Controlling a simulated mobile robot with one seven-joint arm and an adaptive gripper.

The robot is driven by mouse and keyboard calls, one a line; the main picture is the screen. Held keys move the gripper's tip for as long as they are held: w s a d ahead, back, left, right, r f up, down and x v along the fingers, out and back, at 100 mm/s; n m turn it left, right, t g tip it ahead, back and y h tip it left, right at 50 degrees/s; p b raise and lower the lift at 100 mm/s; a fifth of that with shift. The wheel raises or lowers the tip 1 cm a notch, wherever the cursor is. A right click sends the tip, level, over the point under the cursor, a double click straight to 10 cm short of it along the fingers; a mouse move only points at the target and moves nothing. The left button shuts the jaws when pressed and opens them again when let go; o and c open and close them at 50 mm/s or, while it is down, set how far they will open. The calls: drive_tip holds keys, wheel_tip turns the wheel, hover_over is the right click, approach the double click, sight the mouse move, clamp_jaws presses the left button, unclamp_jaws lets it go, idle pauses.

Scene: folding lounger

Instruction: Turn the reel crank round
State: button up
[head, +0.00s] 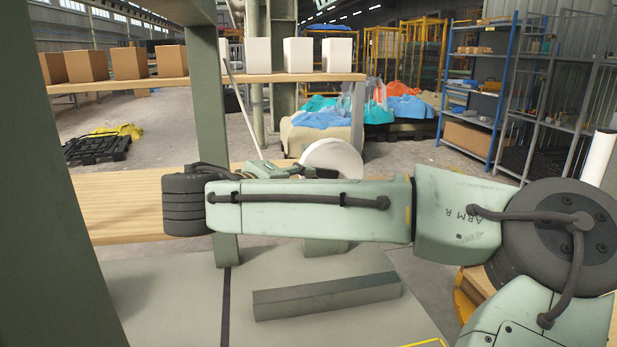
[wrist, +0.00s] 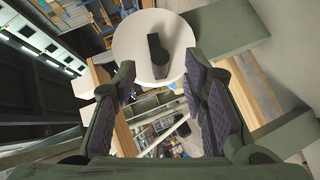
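The reel shows as a white disc (wrist: 128,42) at the top middle of the wrist view. My gripper is mostly hidden there.
A green-grey post (head: 207,100) and wooden shelves (head: 120,205) with boxes stand at the left. A grey bar (head: 327,296) lies on the grey surface in front, below my arm. A blue rack (head: 478,100) stands farther back at the right.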

drive_tip(key=shift+p+x, duration=0.45)
drive_tip(key=shift+x, duration=1.75)
clamp_jaws()
